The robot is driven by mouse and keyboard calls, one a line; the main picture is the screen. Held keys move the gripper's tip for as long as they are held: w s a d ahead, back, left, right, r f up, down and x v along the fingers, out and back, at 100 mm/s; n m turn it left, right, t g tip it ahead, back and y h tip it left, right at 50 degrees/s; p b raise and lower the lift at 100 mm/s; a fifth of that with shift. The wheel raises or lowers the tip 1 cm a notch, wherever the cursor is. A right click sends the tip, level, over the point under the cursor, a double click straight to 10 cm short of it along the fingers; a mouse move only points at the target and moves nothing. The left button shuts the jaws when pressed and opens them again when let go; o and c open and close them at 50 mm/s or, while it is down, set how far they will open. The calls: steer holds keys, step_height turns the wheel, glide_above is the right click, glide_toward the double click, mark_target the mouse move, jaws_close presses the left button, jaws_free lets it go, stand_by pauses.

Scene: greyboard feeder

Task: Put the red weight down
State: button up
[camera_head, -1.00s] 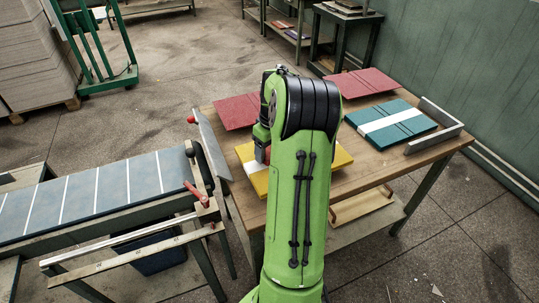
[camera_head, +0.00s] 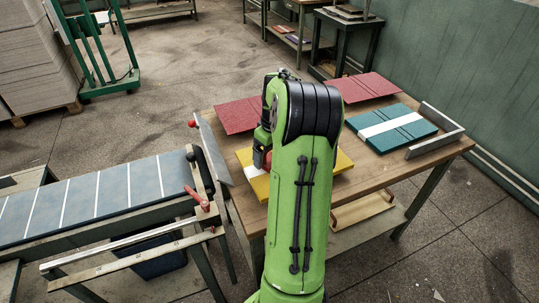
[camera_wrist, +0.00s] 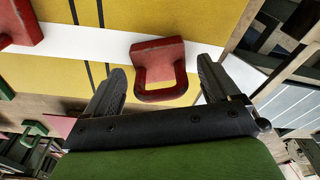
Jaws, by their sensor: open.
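A red weight (camera_wrist: 158,62) with a loop handle stands on the white band (camera_wrist: 110,45) of the yellow board stack (camera_wrist: 190,20) in the wrist view. My gripper (camera_wrist: 163,88) is open. Its two black fingers are on either side of the handle, with a visible gap at each side. A second red weight (camera_wrist: 20,22) is at the left edge of the wrist view, partly cut off. In the head view my arm hides most of the yellow stack (camera_head: 258,185), and only a bit of red (camera_head: 267,160) shows beside my gripper.
The wooden table (camera_head: 375,168) also holds red boards (camera_head: 237,115), more red boards (camera_head: 362,87) and a teal stack (camera_head: 405,118) with a white band. A grey metal angle (camera_head: 436,133) stands at the right edge. A conveyor (camera_head: 110,187) is on the left.

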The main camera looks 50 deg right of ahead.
step_height(320, 180, up, 11)
steer(key=s+p, duration=0.1)
steer(key=p, duration=0.2)
steer(key=w+a+r, duration=0.2)
steer(key=a+r, duration=0.2)
steer(key=a, duration=0.4)
steer(key=s+a+r+n+t+h, duration=0.1)
steer(key=s+a+r+h, duration=0.15)
steer(key=a, duration=1.15)
steer(key=s+a+f+t+y, duration=0.2)
steer(key=s+a+t, duration=0.1)
steer(key=s+a, duration=0.8)
steer(key=shift+a+n+y, duration=0.35)
steer(key=shift+a+n, duration=0.05)
steer(key=shift+a, duration=0.6)
step_height(320, 180, up, 6)
steer(key=p, duration=0.6)
steer(key=shift+r, duration=0.2)
